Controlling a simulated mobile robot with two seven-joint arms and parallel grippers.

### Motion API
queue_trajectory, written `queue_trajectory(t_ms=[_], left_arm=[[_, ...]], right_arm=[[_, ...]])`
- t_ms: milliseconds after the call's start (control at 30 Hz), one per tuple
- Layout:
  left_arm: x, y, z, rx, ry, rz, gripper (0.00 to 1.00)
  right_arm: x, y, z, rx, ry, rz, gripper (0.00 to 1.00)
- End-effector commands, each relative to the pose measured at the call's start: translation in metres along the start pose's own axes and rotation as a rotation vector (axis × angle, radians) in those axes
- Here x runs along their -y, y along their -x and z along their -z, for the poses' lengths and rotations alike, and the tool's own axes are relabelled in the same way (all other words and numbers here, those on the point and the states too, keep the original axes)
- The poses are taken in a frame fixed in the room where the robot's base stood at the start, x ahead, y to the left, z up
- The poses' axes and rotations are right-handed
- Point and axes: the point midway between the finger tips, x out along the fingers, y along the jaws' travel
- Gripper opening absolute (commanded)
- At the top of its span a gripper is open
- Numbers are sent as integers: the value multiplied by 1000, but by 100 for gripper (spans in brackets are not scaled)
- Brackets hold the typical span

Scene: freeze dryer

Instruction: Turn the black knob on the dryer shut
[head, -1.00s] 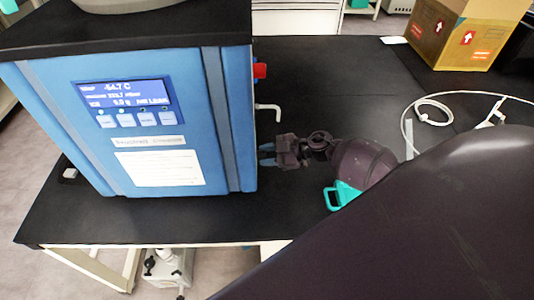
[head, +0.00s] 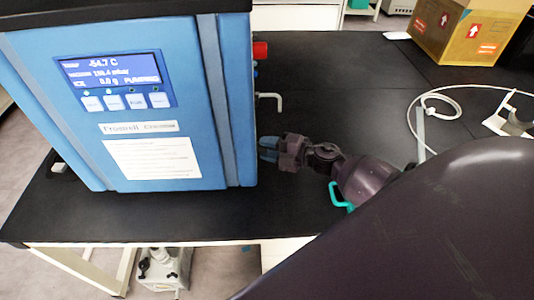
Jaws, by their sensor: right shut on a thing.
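The blue freeze dryer (head: 160,150) stands on the black bench at the left of the head view. Its screen (head: 115,72) reads about -54.7 C and "PUMPING". My right gripper (head: 267,152) is at the dryer's right side, low down, with its blue-grey fingertips close to the side wall. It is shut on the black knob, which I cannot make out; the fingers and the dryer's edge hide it. My left gripper is not in view.
Above the gripper, a red part (head: 260,50) and a bent pale spout (head: 270,98) stick out from the dryer's side. A cardboard box (head: 440,35) and a white hose (head: 432,97) lie further right. The bench (head: 330,80) behind the gripper is clear.

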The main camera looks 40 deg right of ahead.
Motion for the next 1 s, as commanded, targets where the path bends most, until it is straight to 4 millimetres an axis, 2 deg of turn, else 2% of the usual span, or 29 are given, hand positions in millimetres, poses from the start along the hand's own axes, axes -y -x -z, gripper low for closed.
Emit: queue_trajectory(t_ms=[33, 200, 500, 633, 1000], left_arm=[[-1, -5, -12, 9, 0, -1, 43], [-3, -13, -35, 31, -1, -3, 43], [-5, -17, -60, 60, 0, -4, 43], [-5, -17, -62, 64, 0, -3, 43], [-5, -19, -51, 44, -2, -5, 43]], right_arm=[[8, 0, 0, 0, 28, -12, 12], [8, 0, -1, -1, 142, -56, 12], [6, 0, 0, -2, 264, -107, 12], [4, 0, 0, -2, 289, -117, 12], [3, 0, 0, -3, 300, -122, 12]])
